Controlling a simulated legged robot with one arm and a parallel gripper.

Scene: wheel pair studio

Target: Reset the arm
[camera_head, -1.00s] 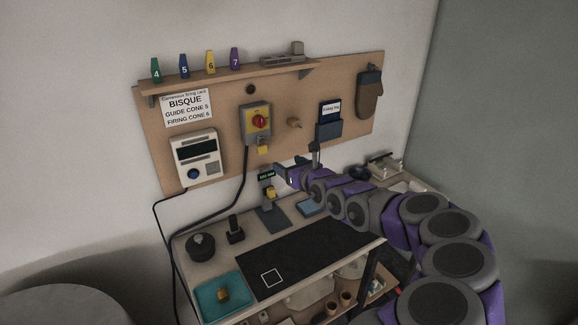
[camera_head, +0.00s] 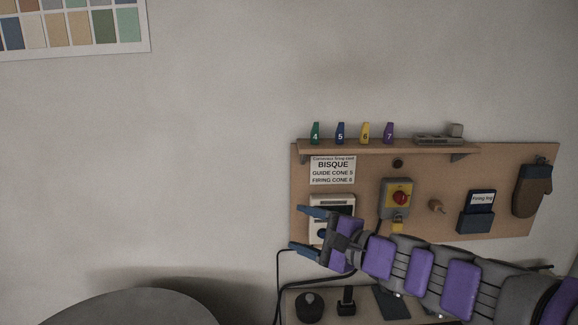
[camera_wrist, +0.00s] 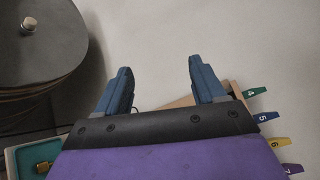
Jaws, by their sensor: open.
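My gripper (camera_head: 308,230) is open and empty, its two blue fingers pointing left in front of the pegboard's lower left in the head view. It covers part of the white controller box (camera_head: 331,203). In the wrist view my gripper (camera_wrist: 162,88) shows both fingers wide apart, with pale wall between them. My purple and grey arm reaches in from the lower right.
The pegboard (camera_head: 445,165) carries a shelf with numbered cones (camera_head: 340,133), a switch box (camera_head: 397,198), a log holder (camera_head: 477,211) and a mitt (camera_head: 533,189). A round grey top (camera_head: 130,308) stands lower left.

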